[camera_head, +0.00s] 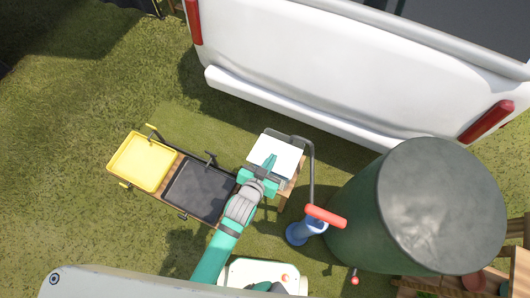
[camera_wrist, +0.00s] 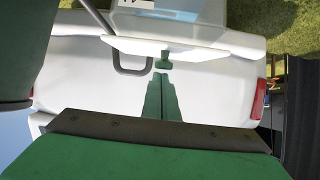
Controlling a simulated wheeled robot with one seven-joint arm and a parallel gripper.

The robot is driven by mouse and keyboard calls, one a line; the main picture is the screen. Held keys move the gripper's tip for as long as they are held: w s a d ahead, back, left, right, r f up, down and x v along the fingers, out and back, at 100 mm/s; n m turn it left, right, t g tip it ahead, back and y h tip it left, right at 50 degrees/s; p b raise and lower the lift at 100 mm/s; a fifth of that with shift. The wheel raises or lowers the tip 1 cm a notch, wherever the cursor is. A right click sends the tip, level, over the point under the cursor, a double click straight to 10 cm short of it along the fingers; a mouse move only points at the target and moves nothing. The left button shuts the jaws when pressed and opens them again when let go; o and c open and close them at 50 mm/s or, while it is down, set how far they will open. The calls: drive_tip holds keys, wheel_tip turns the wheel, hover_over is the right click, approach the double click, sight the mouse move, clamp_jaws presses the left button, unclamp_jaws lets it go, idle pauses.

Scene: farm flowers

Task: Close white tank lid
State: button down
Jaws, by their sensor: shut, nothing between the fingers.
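The white tank lid (camera_head: 283,152) shows in the head view as a pale panel at the right end of a row with a yellow and a black tank. I cannot tell how far open it is. My gripper (camera_head: 269,161) is shut and empty, overlapping the near part of the white panel. Its green fingertips hide part of it, and I cannot tell whether they touch. In the wrist view the gripper (camera_wrist: 164,76) points away, closed, with a large white surface behind it that looks like the vehicle's rear.
The yellow tank (camera_head: 143,162) and black tank (camera_head: 198,189) stand left. A white vehicle (camera_head: 330,65) is behind. A green barrel (camera_head: 440,205) and a red-handled blue pump (camera_head: 300,233) stand right. A bent grey bar (camera_head: 312,175) passes close beside the white panel, and grass at left is clear.

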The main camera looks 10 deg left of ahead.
drive_tip(key=shift+s+a+f, duration=0.15)
drive_tip(key=shift+s+f, duration=0.2)
drive_tip(key=shift+f, duration=0.25)
drive_tip(key=shift+s+a+f, duration=0.15)
drive_tip(key=shift+s+f, duration=0.15)
drive_tip(key=shift+f, duration=0.25)
drive_tip(key=shift+s+a+f, duration=0.1)
drive_tip(key=shift+s+f, duration=0.15)
drive_tip(key=shift+f, duration=0.3)
drive_tip(key=shift+s+a+f, duration=0.1)
drive_tip(key=shift+s+f, duration=0.15)
drive_tip(key=shift+f, duration=0.3)
drive_tip(key=shift+d, duration=0.1)
wheel_tip(320, 180, up, 5)
drive_tip(key=s+a+r, duration=0.2)
drive_tip(key=s+a, duration=0.1)
drive_tip(key=s, duration=0.6)
drive_tip(key=shift+d+r, duration=0.1)
